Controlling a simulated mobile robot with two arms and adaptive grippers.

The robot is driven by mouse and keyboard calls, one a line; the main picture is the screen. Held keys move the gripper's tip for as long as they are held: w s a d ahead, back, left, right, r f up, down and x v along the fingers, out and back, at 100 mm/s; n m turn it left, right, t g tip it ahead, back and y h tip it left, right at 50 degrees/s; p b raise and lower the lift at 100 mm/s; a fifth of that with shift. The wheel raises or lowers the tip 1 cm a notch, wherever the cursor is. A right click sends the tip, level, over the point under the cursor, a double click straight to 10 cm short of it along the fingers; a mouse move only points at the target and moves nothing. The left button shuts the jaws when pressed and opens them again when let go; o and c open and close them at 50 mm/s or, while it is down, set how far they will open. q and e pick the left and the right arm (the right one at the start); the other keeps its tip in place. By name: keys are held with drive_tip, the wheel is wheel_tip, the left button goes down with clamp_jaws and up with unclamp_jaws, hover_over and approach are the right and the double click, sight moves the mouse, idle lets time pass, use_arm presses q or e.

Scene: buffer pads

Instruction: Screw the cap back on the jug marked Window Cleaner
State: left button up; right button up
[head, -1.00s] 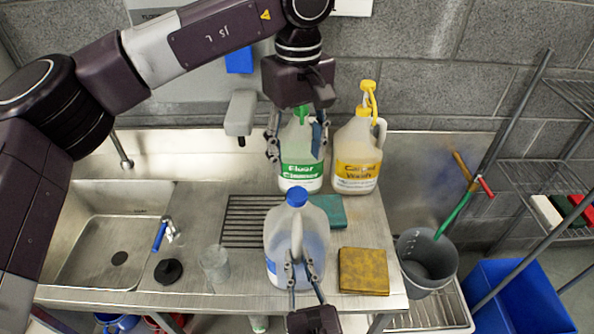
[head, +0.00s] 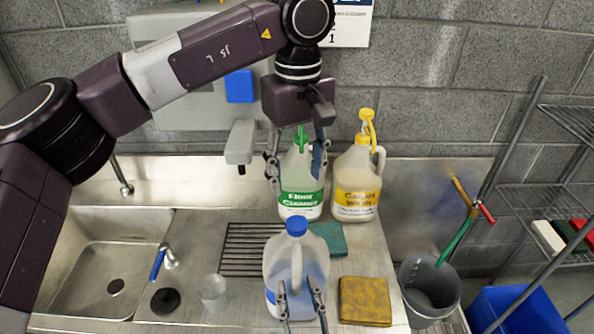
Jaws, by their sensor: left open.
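A translucent jug (head: 280,258) with a blue cap (head: 297,226) on its neck stands upright at the front of the steel counter. A blue label shows at its lower left, but its words cannot be read. My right gripper (head: 299,290) is low at the jug's near side, its fingers apart on either side of the handle's lower part. My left gripper (head: 296,180) points down at the Floor Cleaner jug (head: 301,199). Its open fingers straddle that jug's upper part and green top (head: 301,137).
A Carpet Wash jug (head: 357,197) with a yellow pump stands right of the Floor Cleaner jug. A yellow sponge (head: 365,301), teal pad (head: 330,238), clear glass (head: 213,291) and black stopper (head: 166,300) lie around. A grey bucket (head: 428,285) is at right.

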drive_tip(key=s+d, duration=0.2)
drive_tip(key=s, duration=0.9)
drive_tip(key=shift+s+d, duration=0.15)
drive_tip(key=shift+s, duration=0.2)
